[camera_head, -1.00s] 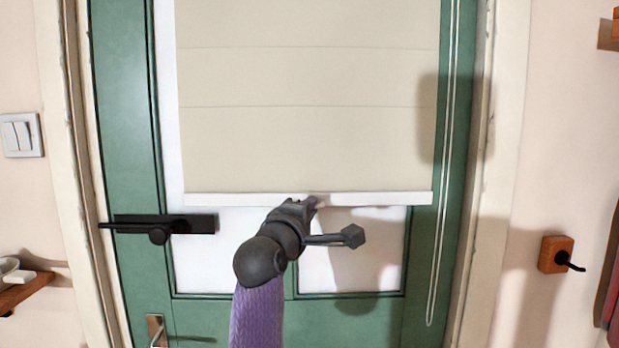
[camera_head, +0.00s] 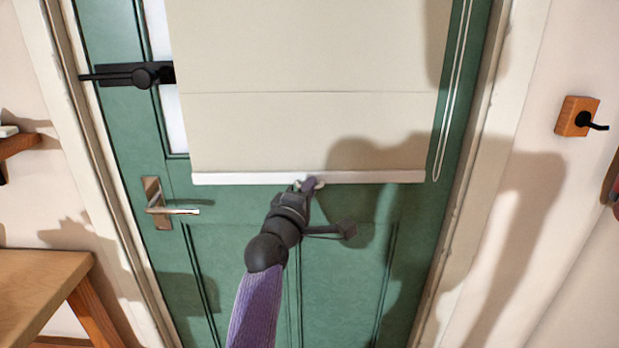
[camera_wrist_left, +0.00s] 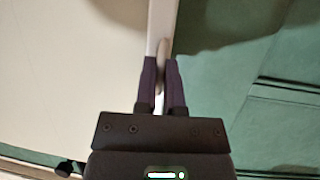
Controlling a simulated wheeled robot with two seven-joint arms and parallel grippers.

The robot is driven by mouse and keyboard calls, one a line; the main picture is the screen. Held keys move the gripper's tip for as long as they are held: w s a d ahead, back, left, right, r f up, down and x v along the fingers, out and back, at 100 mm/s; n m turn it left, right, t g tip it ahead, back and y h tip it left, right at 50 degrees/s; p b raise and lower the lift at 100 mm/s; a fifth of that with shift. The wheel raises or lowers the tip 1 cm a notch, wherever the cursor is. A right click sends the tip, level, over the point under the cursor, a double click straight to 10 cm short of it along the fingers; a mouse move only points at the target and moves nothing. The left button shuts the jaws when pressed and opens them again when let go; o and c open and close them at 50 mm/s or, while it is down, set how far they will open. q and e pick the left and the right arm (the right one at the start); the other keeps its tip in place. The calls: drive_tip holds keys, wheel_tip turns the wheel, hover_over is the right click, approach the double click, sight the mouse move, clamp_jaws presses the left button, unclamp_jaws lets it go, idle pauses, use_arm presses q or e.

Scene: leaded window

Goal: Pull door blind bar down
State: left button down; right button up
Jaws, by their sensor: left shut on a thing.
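The white blind bar (camera_head: 240,178) runs along the bottom edge of the cream blind (camera_head: 310,120) on the green door (camera_head: 345,260). In the head view it hangs below the glass, over the door's lower part. My left gripper (camera_head: 309,185) is at the middle of the bar, shut on it. In the left wrist view the two purple fingers (camera_wrist_left: 164,85) close around a small pale part at the bar (camera_wrist_left: 161,25). The exact grip is partly hidden between the fingers. My right gripper is not in view.
A black latch (camera_head: 130,74) and a metal door handle (camera_head: 170,205) are on the door's left side. A pull cord (camera_head: 452,105) hangs at the right. A wooden stool or table (camera_head: 40,290) stands at lower left. A wooden wall hook (camera_head: 577,116) is at right.

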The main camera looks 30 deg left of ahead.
use_arm(q)
drive_tip(key=shift+f, duration=0.5)
drive_tip(key=shift+d+f, duration=0.1)
drive_tip(key=c, duration=0.7)
unclamp_jaws()
drive_tip(key=s, duration=0.3)
drive_tip(key=s+d+p, duration=0.1)
drive_tip(key=s, duration=0.2)
drive_tip(key=s+f+p, duration=0.1)
drive_tip(key=s, duration=0.2)
drive_tip(key=shift+s+d, duration=0.2)
drive_tip(key=shift+s, duration=0.15)
